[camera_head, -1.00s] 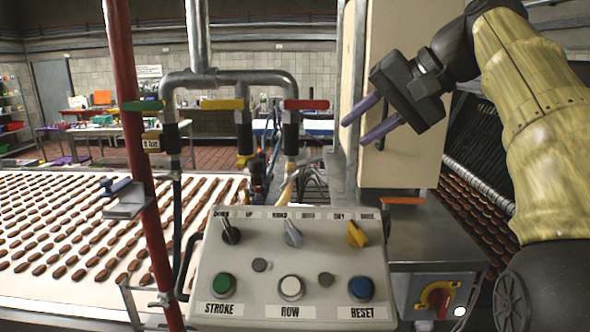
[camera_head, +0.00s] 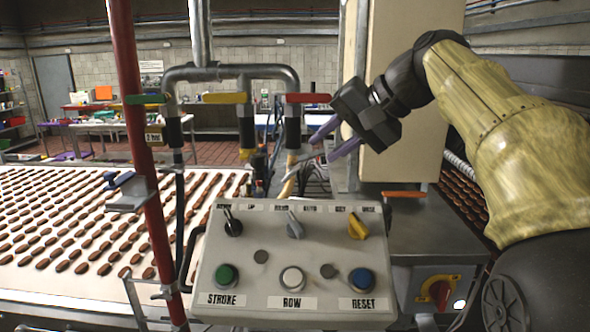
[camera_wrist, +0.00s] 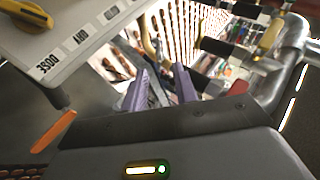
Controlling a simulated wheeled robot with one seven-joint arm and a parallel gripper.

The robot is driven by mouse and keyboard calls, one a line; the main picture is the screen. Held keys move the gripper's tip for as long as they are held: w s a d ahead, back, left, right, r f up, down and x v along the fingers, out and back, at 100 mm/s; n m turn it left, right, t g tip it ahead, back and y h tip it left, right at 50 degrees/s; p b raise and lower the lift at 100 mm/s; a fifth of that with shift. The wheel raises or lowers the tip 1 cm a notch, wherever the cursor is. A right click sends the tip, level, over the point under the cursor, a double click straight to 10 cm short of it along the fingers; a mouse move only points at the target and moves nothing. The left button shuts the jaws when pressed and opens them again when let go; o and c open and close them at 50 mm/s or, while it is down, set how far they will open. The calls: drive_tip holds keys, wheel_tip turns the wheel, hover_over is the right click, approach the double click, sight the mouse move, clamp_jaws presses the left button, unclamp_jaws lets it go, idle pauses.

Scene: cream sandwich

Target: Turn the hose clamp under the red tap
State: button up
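The red tap (camera_head: 307,98) is the rightmost of three on the grey pipe, with a black sleeve (camera_head: 292,132) below it. A hose with a yellowish end (camera_head: 289,188) hangs under it. A thin pale lever-like piece (camera_head: 303,161) sticks out to the right there; I cannot tell whether it is the hose clamp. My gripper (camera_head: 321,149) has two purple fingers, apart and empty, pointing down-left just right of the sleeve. In the wrist view my fingers (camera_wrist: 160,88) are also apart, with cluttered parts beyond them; the clamp is not clear there.
A control panel (camera_head: 290,265) with knobs and buttons stands in front below. A cream column (camera_head: 412,80) is right behind my gripper. A red post (camera_head: 140,150) stands left. A green tap (camera_head: 146,99) and a yellow tap (camera_head: 223,98) sit beside the red one. A conveyor (camera_head: 75,292) lies left.

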sight(302, 166)
drive_tip(key=p+x, duration=0.1)
drive_tip(key=x, duration=0.9)
drive_tip(key=shift+w+d, duration=0.1)
drive_tip(key=shift+d, duration=0.05)
clamp_jaws()
